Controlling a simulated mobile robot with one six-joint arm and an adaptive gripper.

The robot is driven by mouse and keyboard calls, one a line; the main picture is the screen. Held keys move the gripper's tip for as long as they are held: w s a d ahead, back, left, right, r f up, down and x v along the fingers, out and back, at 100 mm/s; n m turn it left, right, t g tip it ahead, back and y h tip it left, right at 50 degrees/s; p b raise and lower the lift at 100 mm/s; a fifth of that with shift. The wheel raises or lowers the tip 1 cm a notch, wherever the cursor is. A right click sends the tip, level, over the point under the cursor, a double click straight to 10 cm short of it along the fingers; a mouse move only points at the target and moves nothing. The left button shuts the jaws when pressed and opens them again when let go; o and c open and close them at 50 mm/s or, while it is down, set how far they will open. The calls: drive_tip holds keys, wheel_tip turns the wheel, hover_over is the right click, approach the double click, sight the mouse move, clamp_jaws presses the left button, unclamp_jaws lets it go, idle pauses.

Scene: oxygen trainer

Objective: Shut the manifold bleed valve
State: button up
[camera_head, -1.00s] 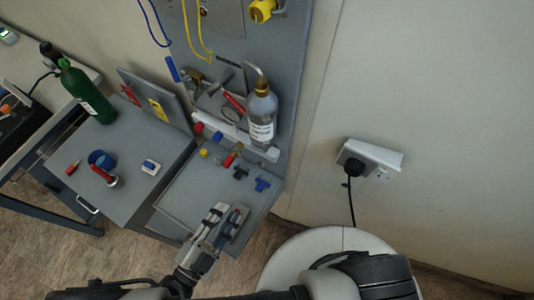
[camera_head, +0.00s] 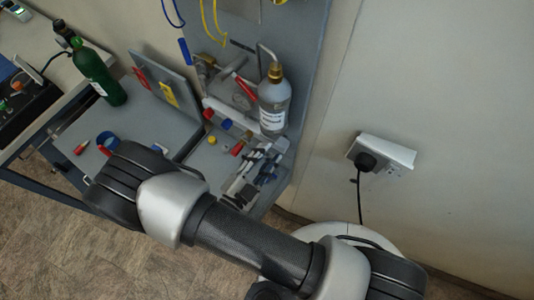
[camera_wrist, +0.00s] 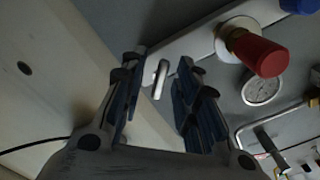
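My gripper (camera_wrist: 162,62) is open in the wrist view, its two fingers well apart. A small bent metal handle (camera_wrist: 161,76) on the pale manifold bar (camera_wrist: 190,42) shows in the gap between the fingers; I cannot tell whether it is the bleed valve, or its exact distance. No finger is visibly shut on it. A red knob (camera_wrist: 262,56) stands out from the bar to the right, with a blue knob (camera_wrist: 300,5) beyond it. In the head view, my gripper (camera_head: 262,158) is beside the bar's right end, below the grey bottle, and partly hides the lower shelf.
A round gauge (camera_wrist: 262,88) and metal pipes lie right of the fingers. The grey bottle (camera_head: 273,105) stands close above my gripper. A green cylinder (camera_head: 98,76) stands on the left shelf. A wall socket (camera_head: 380,155) with a plugged cable is at right.

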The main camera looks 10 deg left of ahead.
drive_tip(key=shift+w+d, duration=0.2)
drive_tip(key=shift+w, duration=0.2)
clamp_jaws()
